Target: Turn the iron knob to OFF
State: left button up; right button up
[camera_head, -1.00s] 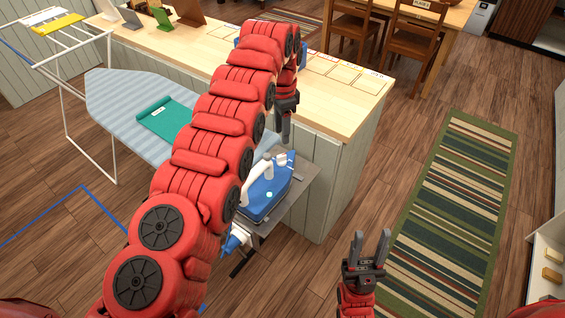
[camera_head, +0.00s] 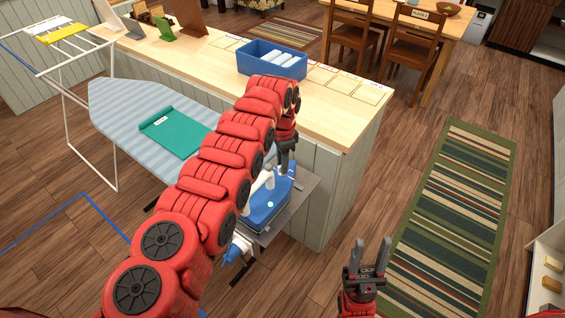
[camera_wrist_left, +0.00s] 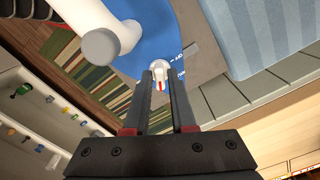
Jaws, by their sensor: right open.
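The iron (camera_head: 262,212) is blue with a white handle and rests on a grey plate at the near end of the ironing board. My left gripper (camera_head: 285,172) reaches down to the iron's far right part. In the left wrist view its narrow-set fingers (camera_wrist_left: 161,78) flank a small white knob (camera_wrist_left: 160,68) with a red mark. Whether they press on it is unclear. Small white markings show on the blue iron body (camera_wrist_left: 165,25) beside the knob, too small to read. The white handle (camera_wrist_left: 105,45) is at upper left. My right gripper (camera_head: 369,258) is open and empty, away from the iron.
The ironing board (camera_head: 130,100) holds a folded teal cloth (camera_head: 172,131). A wooden-topped counter (camera_head: 335,120) stands just behind, with a blue bin (camera_head: 271,60) of white items. A striped rug (camera_head: 455,215) lies on open floor at right.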

pick_arm(q)
grip_shut()
